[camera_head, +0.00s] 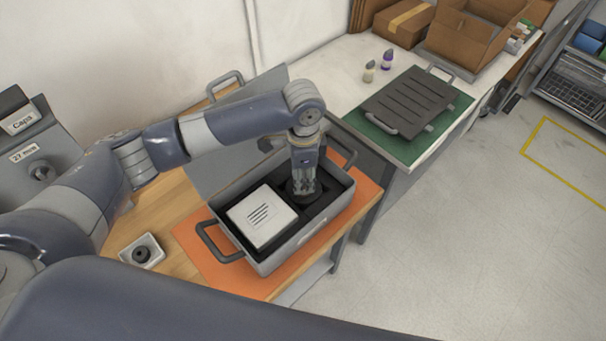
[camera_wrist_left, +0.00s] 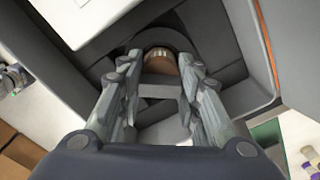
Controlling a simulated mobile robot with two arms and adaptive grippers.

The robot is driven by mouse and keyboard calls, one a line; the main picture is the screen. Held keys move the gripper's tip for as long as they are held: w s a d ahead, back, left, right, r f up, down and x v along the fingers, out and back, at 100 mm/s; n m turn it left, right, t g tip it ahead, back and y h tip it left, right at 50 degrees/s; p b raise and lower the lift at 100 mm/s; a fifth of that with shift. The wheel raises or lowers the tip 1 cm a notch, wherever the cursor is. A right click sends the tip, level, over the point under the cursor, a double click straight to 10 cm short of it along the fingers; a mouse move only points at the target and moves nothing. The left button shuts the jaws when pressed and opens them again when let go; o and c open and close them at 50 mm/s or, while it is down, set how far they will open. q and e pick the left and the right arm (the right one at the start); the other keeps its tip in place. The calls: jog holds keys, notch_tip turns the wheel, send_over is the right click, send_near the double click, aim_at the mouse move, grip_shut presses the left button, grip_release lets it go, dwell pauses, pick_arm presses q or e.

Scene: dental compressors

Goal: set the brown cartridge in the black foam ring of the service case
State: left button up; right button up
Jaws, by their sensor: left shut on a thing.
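The grey service case (camera_head: 268,264) stands open on an orange mat, lid raised behind it. My left gripper (camera_head: 303,192) points down into the case's right-hand part. In the left wrist view, the left gripper (camera_wrist_left: 158,80) is shut on the brown cartridge (camera_wrist_left: 161,58), whose rounded brown end shows between the fingertips. The dark curved edge of the black foam ring (camera_wrist_left: 150,36) shows just beyond the cartridge. The fingers hide the cartridge's lower part, so I cannot tell how deep it sits. My right gripper is not in view.
A white slotted block (camera_head: 262,216) fills the case's left part, close beside the gripper. A small white dish (camera_head: 142,251) with a black round part stands left of the orange mat (camera_head: 203,250). A dark slotted panel (camera_head: 408,100) lies on a green mat on the far bench.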

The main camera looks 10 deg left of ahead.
pick_arm(q)
jog(key=shift+f, duration=0.65)
jog(key=o, duration=0.8)
jog(key=shift+c, duration=0.2)
jog(key=shift+r, duration=0.1)
notch_tip(320, 180, up, 8)
jog(key=p, duration=0.9)
jog(key=shift+r, duration=1.45)
jog(key=shift+s+d, duration=0.1)
